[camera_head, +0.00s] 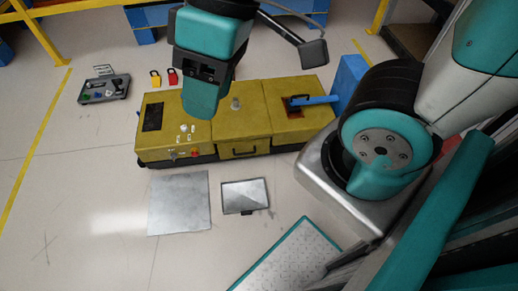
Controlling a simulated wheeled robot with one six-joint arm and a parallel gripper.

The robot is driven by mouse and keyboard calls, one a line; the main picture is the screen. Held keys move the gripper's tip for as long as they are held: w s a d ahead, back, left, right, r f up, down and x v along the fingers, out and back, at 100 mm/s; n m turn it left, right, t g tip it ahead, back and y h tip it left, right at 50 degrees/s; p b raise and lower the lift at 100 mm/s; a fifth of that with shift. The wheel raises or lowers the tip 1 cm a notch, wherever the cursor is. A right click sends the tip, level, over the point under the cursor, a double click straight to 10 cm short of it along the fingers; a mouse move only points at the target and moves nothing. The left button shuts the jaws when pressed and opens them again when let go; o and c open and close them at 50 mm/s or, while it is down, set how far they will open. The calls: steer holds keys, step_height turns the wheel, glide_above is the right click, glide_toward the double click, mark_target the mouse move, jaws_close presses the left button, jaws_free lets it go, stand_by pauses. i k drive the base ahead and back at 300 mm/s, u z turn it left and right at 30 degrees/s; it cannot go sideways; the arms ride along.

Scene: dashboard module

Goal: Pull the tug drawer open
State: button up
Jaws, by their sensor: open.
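The yellow dashboard module (215,110) lies on the floor in the middle of the view. A drawer front with a dark bar handle (243,153) is in the middle of its near side. It looks flush with the module, and I take it for the tug drawer. My gripper (201,106) hangs above the left part of the module, pointing down and apart from the handle. It is open, with nothing visible held. It hides part of the module's top.
The module's top carries small white pegs (185,129), a grey knob (235,103) and a blue lever (312,100). A grey plate (180,203) and a framed panel (245,195) lie on the floor in front. Two padlocks (172,76) and an open tool case (104,90) lie behind left.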

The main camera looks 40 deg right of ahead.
mark_target(260, 147)
steer(key=u, duration=0.1)
steer(key=k, duration=0.25)
steer(key=z, duration=0.95)
steer(key=i, duration=0.65)
steer(key=z, duration=0.2)
